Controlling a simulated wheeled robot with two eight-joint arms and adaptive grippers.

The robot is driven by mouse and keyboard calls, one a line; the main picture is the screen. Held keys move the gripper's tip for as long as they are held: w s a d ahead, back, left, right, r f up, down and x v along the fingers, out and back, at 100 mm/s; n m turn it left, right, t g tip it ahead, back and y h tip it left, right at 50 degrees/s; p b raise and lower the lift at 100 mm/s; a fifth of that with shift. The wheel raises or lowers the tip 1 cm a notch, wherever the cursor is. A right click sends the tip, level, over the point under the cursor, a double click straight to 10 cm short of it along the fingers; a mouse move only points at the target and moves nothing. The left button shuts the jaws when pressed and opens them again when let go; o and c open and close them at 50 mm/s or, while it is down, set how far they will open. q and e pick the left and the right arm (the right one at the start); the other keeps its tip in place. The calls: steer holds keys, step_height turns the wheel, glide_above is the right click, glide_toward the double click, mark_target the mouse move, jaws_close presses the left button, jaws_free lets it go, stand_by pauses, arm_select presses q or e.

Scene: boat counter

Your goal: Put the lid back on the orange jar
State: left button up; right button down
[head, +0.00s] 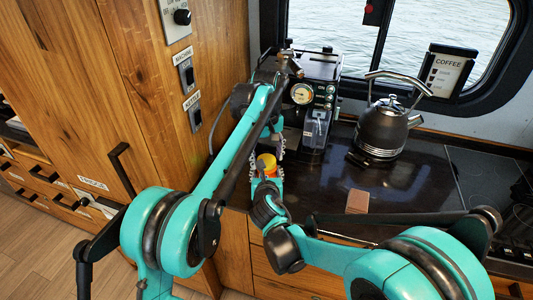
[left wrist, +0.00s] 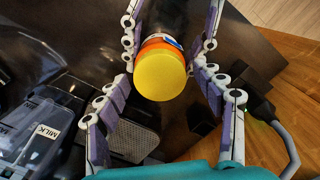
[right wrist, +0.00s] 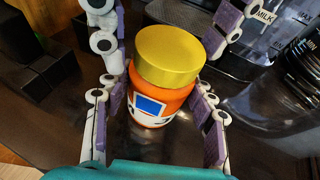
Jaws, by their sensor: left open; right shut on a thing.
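The orange jar (right wrist: 160,105) has a white and blue label and stands upright near the counter's front. The yellow lid (right wrist: 170,55) sits on its top; I cannot tell whether it is fully tightened. In the head view the jar (head: 262,170) shows small between my grippers. My right gripper (right wrist: 155,100) is shut on the jar body, one finger on each side. My left gripper (left wrist: 162,75) comes from the opposite side, its open fingers on either side of the yellow lid (left wrist: 160,76). The jar body is mostly hidden under the lid in the left wrist view.
A coffee machine (head: 313,85) stands just behind the grippers, with a container labelled MILK (left wrist: 40,130) near it. A dark kettle (head: 385,128) is at the back right. A brown block (head: 357,201) lies on the counter to the right.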

arm_select(q)
steer(key=c, duration=1.2)
steer(key=m, duration=0.5)
steer(key=o, duration=1.4)
steer(key=shift+c, duration=0.2)
step_height(320, 180, up, 12)
